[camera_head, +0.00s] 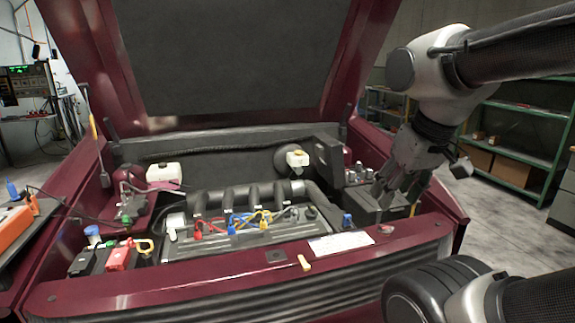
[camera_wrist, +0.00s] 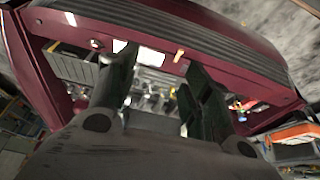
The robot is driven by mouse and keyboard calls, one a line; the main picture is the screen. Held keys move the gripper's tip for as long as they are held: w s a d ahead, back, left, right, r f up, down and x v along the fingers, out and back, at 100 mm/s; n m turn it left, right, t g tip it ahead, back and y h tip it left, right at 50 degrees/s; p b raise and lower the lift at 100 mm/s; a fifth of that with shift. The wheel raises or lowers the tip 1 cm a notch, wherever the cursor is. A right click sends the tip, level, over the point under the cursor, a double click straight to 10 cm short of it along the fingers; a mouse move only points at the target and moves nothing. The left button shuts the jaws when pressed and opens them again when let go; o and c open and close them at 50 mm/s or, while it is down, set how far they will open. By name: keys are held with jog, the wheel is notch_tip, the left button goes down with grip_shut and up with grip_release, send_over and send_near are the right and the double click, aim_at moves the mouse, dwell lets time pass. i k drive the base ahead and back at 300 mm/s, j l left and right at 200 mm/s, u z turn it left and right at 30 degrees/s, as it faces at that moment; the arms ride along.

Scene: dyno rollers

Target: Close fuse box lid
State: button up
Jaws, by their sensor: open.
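The fuse box (camera_head: 358,178) sits at the right side of the engine bay in the head view, with small silvery parts showing inside. Its dark lid (camera_head: 327,160) stands open and upright at the box's left side. My gripper (camera_head: 382,189) hangs from the right, pointing down and left, just in front of and to the right of the open box. It partly hides the box's right side. In the wrist view my gripper (camera_wrist: 160,88) has its two dark fingers spread, with silvery parts blurred beyond the gap. I cannot tell if a finger touches anything.
The raised maroon hood (camera_head: 225,60) is above the bay. The engine (camera_head: 245,210) with coloured leads fills the middle. The maroon front edge (camera_head: 200,285) runs along the near side. A green shelf (camera_head: 520,145) stands behind at right.

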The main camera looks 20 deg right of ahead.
aim_at(328, 152)
jog(key=z, duration=0.55)
jog(key=i+l+u, duration=0.15)
jog(key=l, duration=0.25)
jog(key=i+l+u, duration=0.2)
jog(key=l, duration=0.25)
jog(key=l+u, duration=0.15)
jog(key=l, duration=0.3)
jog(key=i, duration=0.05)
